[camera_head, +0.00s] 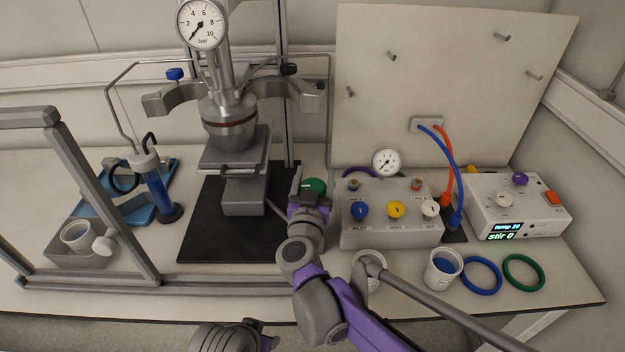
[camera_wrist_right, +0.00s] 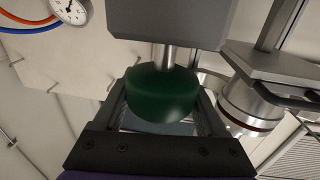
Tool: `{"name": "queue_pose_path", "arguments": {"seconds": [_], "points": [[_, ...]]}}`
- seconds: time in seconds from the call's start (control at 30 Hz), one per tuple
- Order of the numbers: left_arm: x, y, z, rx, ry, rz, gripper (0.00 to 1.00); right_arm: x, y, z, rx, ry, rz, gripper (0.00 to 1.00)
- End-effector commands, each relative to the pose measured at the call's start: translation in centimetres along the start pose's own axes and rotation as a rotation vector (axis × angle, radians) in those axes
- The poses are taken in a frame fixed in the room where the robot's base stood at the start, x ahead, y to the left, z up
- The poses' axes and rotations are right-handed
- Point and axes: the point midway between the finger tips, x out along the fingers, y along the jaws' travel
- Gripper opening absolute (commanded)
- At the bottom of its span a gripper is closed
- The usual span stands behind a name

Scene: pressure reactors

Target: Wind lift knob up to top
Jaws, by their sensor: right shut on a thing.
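The lift knob (camera_head: 315,186) is green and round. In the right wrist view the knob (camera_wrist_right: 162,92) sits on a short metal shaft (camera_wrist_right: 166,57) below a grey block, between the two fingers. My right gripper (camera_head: 308,197) is shut on the knob; its arm hides part of it in the head view. The lift (camera_head: 244,196) stands on a black base, with its grey platform (camera_head: 236,157) close under the metal reactor vessel (camera_head: 229,133). I cannot tell whether platform and vessel touch.
A valve box (camera_head: 391,236) with blue, yellow and white knobs stands right of my right arm. A stirrer control unit (camera_head: 520,205) is farther right. Cups and blue and green rings lie near the front edge. A grey frame (camera_head: 100,200) stands at the left.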

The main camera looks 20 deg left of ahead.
Motion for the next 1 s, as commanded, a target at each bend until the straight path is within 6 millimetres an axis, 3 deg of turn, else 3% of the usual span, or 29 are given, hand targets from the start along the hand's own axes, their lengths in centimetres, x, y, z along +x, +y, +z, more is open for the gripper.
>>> {"name": "queue_pose_path", "arguments": {"seconds": [0.4, 0.43, 0.53, 0.83, 1.0], "points": [[0.1, 0.0, 0.0, 0.000, 0.000, 0.000, 0.50, -0.1, 0.1, 0.1, 0.000, -0.005, 0.038, 0.18], [0.1, 0.0, 0.0, 0.000, 0.000, 0.000, 0.50, -0.1, 0.1, 0.2, 0.000, -0.005, 0.038, 0.79], [0.1, 0.0, 0.0, 0.000, 0.000, 0.000, 0.50, -0.1, 0.1, 0.1, 0.000, -0.005, 0.038, 0.97], [0.1, 0.0, 0.0, 0.000, 0.000, 0.000, 0.50, -0.3, 0.1, 0.1, 0.000, -0.004, 0.037, 1.00], [0.1, 0.0, 0.1, 0.000, 0.000, 0.000, 0.50, -2.5, -0.1, 0.1, 0.000, -0.004, 0.034, 1.00]]}}
